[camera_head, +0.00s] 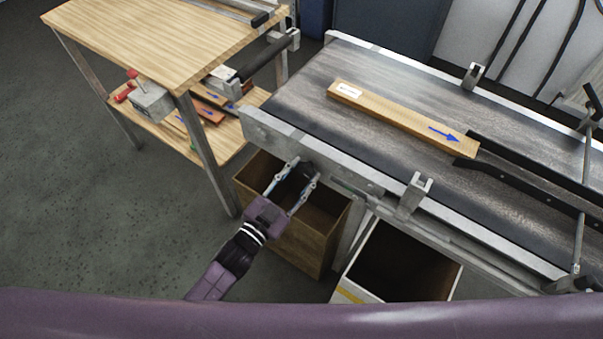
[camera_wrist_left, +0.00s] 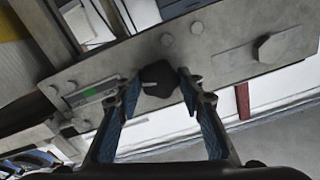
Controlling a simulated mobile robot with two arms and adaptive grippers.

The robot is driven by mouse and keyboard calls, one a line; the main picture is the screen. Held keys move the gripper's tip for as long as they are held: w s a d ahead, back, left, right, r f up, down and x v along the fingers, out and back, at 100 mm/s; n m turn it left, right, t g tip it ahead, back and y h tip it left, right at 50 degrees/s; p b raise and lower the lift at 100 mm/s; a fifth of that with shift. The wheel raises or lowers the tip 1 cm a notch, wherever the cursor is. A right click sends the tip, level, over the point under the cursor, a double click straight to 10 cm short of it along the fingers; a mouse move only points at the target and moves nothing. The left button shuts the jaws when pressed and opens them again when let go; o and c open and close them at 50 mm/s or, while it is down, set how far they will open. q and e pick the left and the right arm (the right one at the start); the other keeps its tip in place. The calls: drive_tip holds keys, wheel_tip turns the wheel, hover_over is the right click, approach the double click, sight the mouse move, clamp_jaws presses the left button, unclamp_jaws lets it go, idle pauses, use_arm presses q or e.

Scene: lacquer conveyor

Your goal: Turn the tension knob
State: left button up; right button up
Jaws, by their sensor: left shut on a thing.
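The tension knob (camera_wrist_left: 157,72) is a black, many-sided knob with a small white mark, on the metal side plate of the conveyor (camera_head: 345,172). My left gripper (camera_head: 304,171) reaches up to the near side of the conveyor's left end. In the left wrist view my left gripper (camera_wrist_left: 159,80) has one blue-padded finger on each side of the knob, and it is shut on it. In the head view the knob is hard to make out between the fingers. My right gripper is in neither view.
A wooden board (camera_head: 405,118) with a blue arrow lies on the conveyor belt, before black guide rails (camera_head: 525,188). A brown bin (camera_head: 300,238) and a white-walled bin (camera_head: 352,291) stand below. A wooden table (camera_head: 150,40) with a lower shelf stands at left.

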use_arm(q)
drive_tip(key=o, duration=1.2)
drive_tip(key=shift+c, duration=0.2)
drive_tip(key=v, duration=1.2)
drive_tip(key=s+a+f+n+g+y, duration=0.15)
drive_tip(key=a+f, duration=0.25)
drive_tip(key=f, duration=0.5)
drive_tip(key=s+a+f+n+g+y, duration=0.1)
drive_tip(key=s+a+f+g+y, duration=0.15)
drive_tip(key=f, duration=0.65)
drive_tip(key=s+a+f+n+g+y, duration=0.1)
drive_tip(key=a+f+n+y, duration=0.2)
drive_tip(key=f, duration=0.6)
drive_tip(key=s+a+f+g+y, duration=0.1)
drive_tip(key=s+a+f+g, duration=0.1)
drive_tip(key=s+f, duration=0.4)
drive_tip(key=s+a+f+n+g+y, duration=0.1)
drive_tip(key=s+f+g, duration=0.3)
drive_tip(key=s, duration=0.8)
drive_tip(key=s+a+f+n+g+y, duration=0.1)
drive_tip(key=s+a+f+g, duration=0.2)
drive_tip(key=s+f, duration=0.5)
drive_tip(key=shift+s+a+f, duration=0.4)
drive_tip(key=shift+s+a, duration=0.05)
drive_tip(key=shift+s, duration=0.3)
